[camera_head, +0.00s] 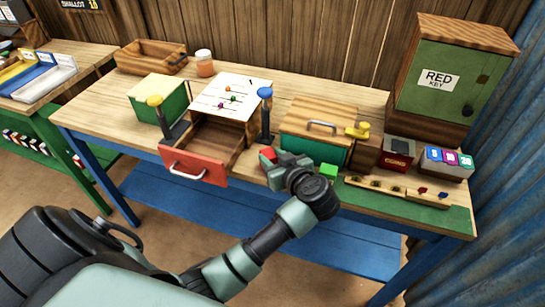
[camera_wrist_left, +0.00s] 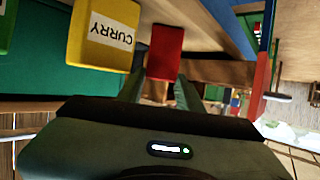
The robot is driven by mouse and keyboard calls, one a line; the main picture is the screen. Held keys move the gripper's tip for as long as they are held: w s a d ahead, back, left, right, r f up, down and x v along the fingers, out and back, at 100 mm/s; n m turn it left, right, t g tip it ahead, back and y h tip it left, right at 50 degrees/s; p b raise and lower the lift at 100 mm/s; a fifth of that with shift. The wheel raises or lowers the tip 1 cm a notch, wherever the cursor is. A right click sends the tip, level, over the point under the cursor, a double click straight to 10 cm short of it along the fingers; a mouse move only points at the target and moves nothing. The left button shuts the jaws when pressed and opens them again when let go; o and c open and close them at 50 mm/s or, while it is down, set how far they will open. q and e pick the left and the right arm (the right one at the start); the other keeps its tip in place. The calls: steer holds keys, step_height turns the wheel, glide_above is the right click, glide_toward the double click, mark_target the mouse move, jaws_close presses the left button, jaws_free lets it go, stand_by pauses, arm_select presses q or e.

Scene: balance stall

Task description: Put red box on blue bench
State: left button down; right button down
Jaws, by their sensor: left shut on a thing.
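My left gripper (camera_head: 279,163) is at the front of the blue bench (camera_head: 205,84), between the open drawer and the green-fronted chest. It is shut on the red box (camera_head: 268,154), which shows between the fingers in the left wrist view (camera_wrist_left: 165,52). The gripper and wrist hide part of the box in the head view, and I cannot tell whether it touches the bench top. The bench has a wooden top, blue legs and a blue lower shelf. My right gripper is not in view.
A yellow CURRY block (camera_wrist_left: 103,38) is close beside the red box. A small green block (camera_head: 328,170) lies right of my wrist. The red-fronted drawer (camera_head: 195,165) stands open to the left. The green-fronted chest (camera_head: 314,148) is just behind. A cabinet (camera_head: 440,85) stands at right.

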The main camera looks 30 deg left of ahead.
arm_select(q)
steer(key=c, duration=1.2)
jaws_free()
steer(key=shift+f, duration=0.1)
steer(key=v, duration=1.2)
steer(key=shift+b, duration=0.3)
